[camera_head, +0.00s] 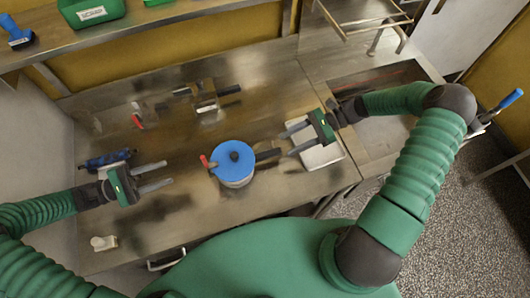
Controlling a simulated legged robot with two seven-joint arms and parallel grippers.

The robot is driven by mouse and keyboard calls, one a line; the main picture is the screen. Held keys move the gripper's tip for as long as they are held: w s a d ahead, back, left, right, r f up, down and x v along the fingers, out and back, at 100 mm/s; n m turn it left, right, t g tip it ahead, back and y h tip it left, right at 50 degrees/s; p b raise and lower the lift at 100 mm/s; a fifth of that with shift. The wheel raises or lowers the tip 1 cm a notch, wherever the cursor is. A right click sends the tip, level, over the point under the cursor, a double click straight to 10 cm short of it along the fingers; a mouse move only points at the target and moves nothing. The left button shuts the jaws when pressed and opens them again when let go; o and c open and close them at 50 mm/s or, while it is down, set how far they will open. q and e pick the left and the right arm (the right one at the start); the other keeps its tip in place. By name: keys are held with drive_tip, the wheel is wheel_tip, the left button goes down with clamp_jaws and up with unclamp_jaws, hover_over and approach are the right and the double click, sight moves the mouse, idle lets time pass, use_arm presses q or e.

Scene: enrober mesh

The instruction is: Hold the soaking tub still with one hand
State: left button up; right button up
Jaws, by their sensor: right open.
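A round pale tub with a blue lid (233,160) and a dark knob stands upright on the metal counter. A red piece shows at its left side and a dark handle (268,154) at its right. My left gripper (169,173) is open and empty, left of the tub and apart from it, with its fingers pointing right toward it. My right gripper (285,144) is open, right of the tub, with its fingertips close to the dark handle; I cannot tell whether they touch it.
A white tray (322,158) lies partly under my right gripper. A blue tool (108,159) lies behind my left gripper. A metal item with dark handles (206,97) sits at the back. A small white object (103,243) is at front left. A recessed basin (375,90) is at right.

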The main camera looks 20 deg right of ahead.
sight(265, 155)
drive_tip(key=x, duration=0.9)
drive_tip(key=shift+d+f, duration=0.15)
drive_tip(key=shift+f, duration=0.2)
drive_tip(key=shift+a, duration=0.65)
drive_tip(key=shift+d, duration=0.5)
drive_tip(key=c, duration=1)
use_arm(q)
drive_tip(key=shift+d+r, duration=0.1)
drive_tip(key=shift+d, duration=0.55)
use_arm(e)
drive_tip(key=shift+a, duration=0.1)
clamp_jaws()
use_arm(q)
drive_tip(key=shift+a, duration=0.2)
use_arm(e)
drive_tip(key=shift+a, duration=0.2)
use_arm(q)
drive_tip(key=shift+d, duration=0.1)
use_arm(e)
drive_tip(key=shift+d, duration=0.1)
